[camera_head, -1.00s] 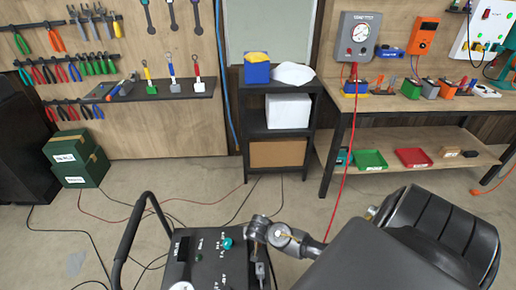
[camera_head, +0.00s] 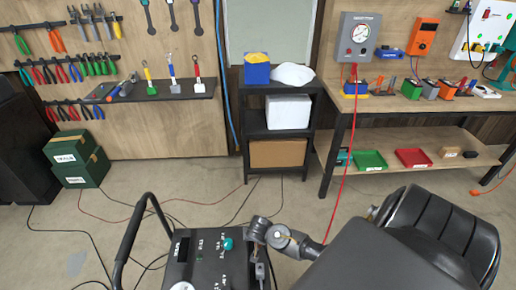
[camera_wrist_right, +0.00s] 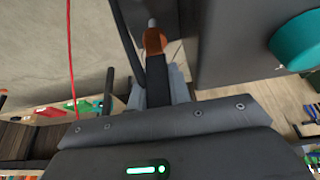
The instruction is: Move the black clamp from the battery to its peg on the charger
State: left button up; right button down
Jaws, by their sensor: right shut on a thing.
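The charger (camera_head: 205,262) is a dark box with a black tube handle and a teal knob, at the bottom of the head view. In the right wrist view its grey panel (camera_wrist_right: 245,50) fills the upper right, with the teal knob at the edge. My right gripper (camera_wrist_right: 158,90) is shut on the black clamp (camera_wrist_right: 155,75), whose copper-orange end points away from the gripper. A black cable runs beside the clamp. The clamp is close to the panel; I cannot tell if it touches the peg. The battery is not identifiable. My left gripper is not in view.
A workbench (camera_head: 400,104) with tools stands at the back right, and a dark shelf (camera_head: 257,125) at the back middle. Green boxes (camera_head: 77,160) stand at the left. Thin cables lie on the floor. A red hose (camera_head: 345,160) hangs from the gauge unit.

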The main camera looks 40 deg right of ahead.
jog(key=shift+f+b, duration=0.85)
jog(key=shift+f, duration=0.7)
jog(key=c, duration=1.2)
grip_release()
jog(key=v, duration=1.1)
jog(key=shift+f, duration=0.15)
